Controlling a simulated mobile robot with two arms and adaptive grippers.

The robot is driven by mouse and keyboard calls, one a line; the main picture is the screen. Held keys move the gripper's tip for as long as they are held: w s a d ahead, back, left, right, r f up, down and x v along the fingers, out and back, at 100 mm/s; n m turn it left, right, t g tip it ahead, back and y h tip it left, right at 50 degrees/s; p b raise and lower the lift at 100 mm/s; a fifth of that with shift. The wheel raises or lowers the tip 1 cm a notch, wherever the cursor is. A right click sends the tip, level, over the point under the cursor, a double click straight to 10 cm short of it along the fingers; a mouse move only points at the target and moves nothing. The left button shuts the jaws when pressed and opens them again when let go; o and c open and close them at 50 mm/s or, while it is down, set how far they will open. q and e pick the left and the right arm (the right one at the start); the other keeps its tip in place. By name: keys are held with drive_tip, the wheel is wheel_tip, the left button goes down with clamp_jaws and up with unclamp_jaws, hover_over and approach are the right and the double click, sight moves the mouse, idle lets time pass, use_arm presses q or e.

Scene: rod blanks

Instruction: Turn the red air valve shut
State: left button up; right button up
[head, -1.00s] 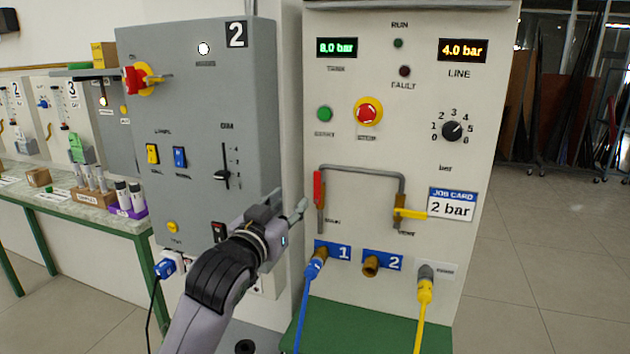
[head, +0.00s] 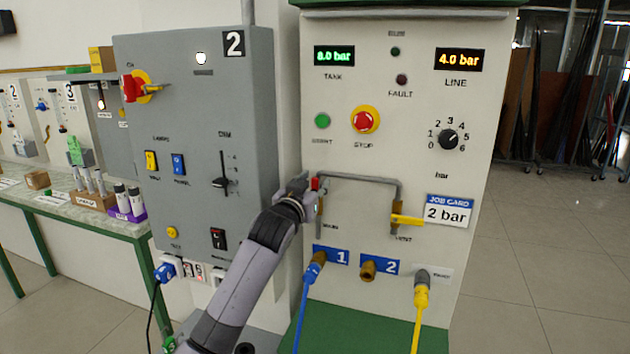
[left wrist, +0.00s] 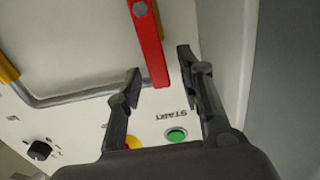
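The red air valve handle (head: 315,184) is on the left leg of the grey pipe on the pale panel. It stands along that leg, and my gripper hides part of it. In the left wrist view, the red handle (left wrist: 150,45) shows as a straight bar with its free end between the fingertips. My left gripper (head: 306,187) is at the handle in the head view. In the left wrist view its two fingers (left wrist: 160,77) are apart, one on each side of the bar, with gaps visible. My right gripper is not in view.
A yellow valve handle (head: 407,220) sticks out sideways on the right leg of the grey pipe (head: 362,179). The emergency stop button (head: 365,121) and green start button (head: 322,121) are above. A blue hose (head: 304,300) hangs below. The grey cabinet (head: 205,110) stands close on the left.

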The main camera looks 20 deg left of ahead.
use_arm(q)
drive_tip(key=shift+w, duration=0.6)
clamp_jaws()
idle(0.6)
